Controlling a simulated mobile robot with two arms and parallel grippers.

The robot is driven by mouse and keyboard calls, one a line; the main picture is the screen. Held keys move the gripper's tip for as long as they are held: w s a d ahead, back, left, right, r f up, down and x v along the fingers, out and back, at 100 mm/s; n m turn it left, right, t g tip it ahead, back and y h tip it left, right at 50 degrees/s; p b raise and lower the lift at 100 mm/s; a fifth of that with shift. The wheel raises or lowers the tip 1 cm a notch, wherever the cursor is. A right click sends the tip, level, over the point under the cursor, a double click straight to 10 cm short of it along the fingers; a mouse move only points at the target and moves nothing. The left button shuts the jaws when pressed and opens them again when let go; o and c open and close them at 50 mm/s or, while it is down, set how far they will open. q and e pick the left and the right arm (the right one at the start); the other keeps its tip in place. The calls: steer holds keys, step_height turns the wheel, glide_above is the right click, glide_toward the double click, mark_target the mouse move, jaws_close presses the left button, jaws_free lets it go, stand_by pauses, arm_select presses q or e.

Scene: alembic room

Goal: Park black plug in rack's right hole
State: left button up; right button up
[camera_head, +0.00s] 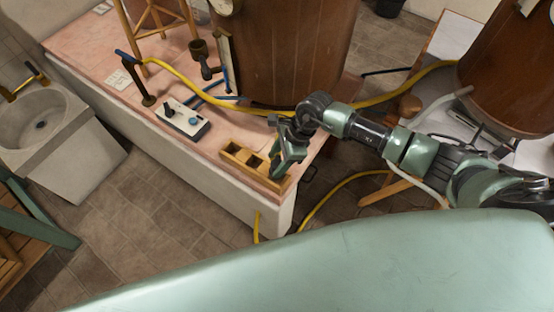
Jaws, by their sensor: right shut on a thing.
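The wooden rack (228,154) lies near the front edge of the pink-topped bench, with two square dark holes showing. My right gripper (278,168) comes in from the right and points down over the rack's right end, hiding part of it. It is shut on a small dark thing, apparently the black plug, which is mostly hidden by the fingers. I cannot tell whether the plug is in a hole or above it. My left gripper is not in view.
The pink-topped bench (120,75) holds a white control box (182,121) with a black knob, left of the rack, and a large wooden barrel (285,50) behind. A yellow hose (185,80) runs across. A sink (45,120) stands at left.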

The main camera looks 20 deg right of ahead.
steer(key=shift+f+b, duration=1.4)
steer(key=shift+b, duration=0.3)
stand_by(3.0)
steer(key=o, duration=1.5)
steer(key=shift+r, duration=0.15)
steer(key=shift+r+p, duration=2.3)
steer(key=shift+r, duration=1.05)
